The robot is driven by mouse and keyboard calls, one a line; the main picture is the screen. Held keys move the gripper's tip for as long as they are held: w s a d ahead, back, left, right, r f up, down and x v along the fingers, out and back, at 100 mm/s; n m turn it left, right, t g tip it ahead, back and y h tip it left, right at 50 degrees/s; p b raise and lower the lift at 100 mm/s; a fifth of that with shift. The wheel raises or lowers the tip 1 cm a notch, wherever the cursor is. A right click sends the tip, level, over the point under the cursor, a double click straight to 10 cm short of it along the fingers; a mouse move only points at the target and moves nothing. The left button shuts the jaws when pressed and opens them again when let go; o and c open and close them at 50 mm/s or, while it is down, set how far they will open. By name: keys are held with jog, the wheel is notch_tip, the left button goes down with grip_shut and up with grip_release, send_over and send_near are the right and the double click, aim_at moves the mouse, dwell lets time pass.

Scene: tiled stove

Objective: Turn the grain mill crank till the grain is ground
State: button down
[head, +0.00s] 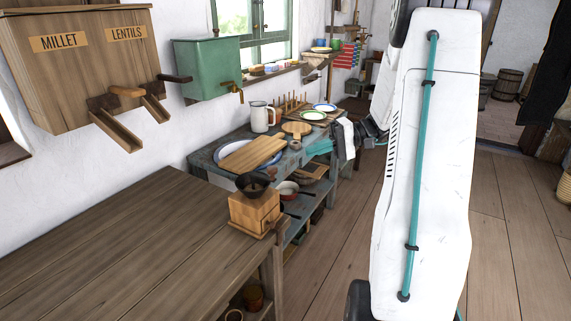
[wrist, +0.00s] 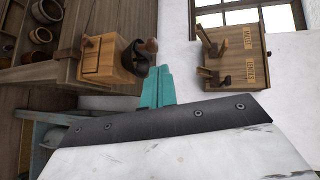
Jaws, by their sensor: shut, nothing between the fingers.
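In the wrist view the mill (wrist: 108,60) appears turned sideways, with a dark crank ending in a brown knob (wrist: 151,46). My gripper (head: 314,148) is right of and beyond the mill in the head view, apart from it. In the wrist view its teal fingers (wrist: 157,86) are shut together and empty, with the knob beyond their tips. The grain inside the hopper cannot be seen.
A brown wooden table (head: 120,245) is mostly bare. Behind it a grey-blue worktable (head: 215,150) holds a cutting board (head: 253,153), a white jug and plates. A wooden millet and lentils dispenser (head: 80,65) and a green tank (head: 208,68) hang on the wall. Open floor lies right.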

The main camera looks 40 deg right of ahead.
jog(key=d+f+t, duration=0.2)
jog(key=d+t, duration=0.1)
jog(key=d, duration=0.3)
jog(key=w+a+f, duration=0.1)
jog(key=w+a, duration=0.2)
jog(key=a, duration=0.9)
jog(key=shift+w+a+f+m, duration=0.35)
jog(key=shift+w+f+m, duration=0.05)
jog(key=shift+s, duration=0.1)
